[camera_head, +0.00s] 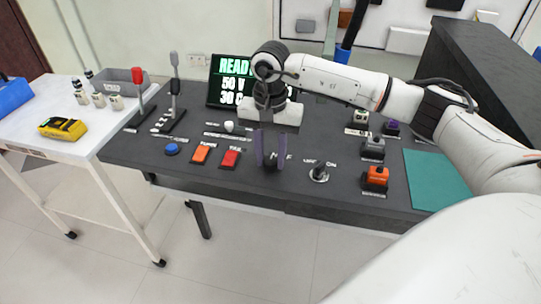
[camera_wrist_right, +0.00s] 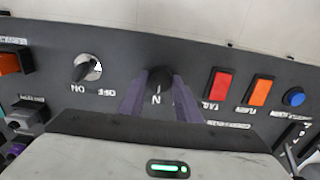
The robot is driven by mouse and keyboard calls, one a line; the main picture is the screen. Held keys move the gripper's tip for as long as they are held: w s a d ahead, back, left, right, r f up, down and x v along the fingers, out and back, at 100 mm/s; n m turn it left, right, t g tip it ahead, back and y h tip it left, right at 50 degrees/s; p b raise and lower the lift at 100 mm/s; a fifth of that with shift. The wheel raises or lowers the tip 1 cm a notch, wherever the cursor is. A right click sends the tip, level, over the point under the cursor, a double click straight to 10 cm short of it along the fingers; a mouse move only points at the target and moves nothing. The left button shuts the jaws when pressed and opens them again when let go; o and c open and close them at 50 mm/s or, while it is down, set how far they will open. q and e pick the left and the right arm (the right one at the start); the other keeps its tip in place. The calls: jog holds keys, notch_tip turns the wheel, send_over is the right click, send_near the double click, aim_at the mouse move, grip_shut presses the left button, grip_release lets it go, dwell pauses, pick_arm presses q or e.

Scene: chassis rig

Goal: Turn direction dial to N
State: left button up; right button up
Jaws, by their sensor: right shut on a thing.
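The direction dial (camera_wrist_right: 158,76) is a black knob on the dark console, with a white N beside it in the wrist view. In the head view the dial (camera_head: 270,164) is mostly hidden between the fingers, with white letters on both sides. My right gripper (camera_head: 271,158) reaches down over it, its purple fingers on either side of the knob. The wrist view also shows the right gripper (camera_wrist_right: 161,84) closed around the dial. Which letter the dial points to I cannot tell. My left gripper is out of view.
A red button (camera_head: 230,159), an orange button (camera_head: 201,154) and a blue button (camera_head: 172,149) lie left of the dial. An OFF/ON rotary switch (camera_head: 319,173) and an orange switch box (camera_head: 376,178) lie right. A lit screen (camera_head: 231,84) stands behind.

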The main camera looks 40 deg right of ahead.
aim_at(270, 161)
jog(key=o, duration=1.1)
jog(key=shift+c, duration=0.2)
notch_tip(270, 161, up, 10)
jog(key=shift+r, duration=0.2)
jog(key=shift+f, duration=0.1)
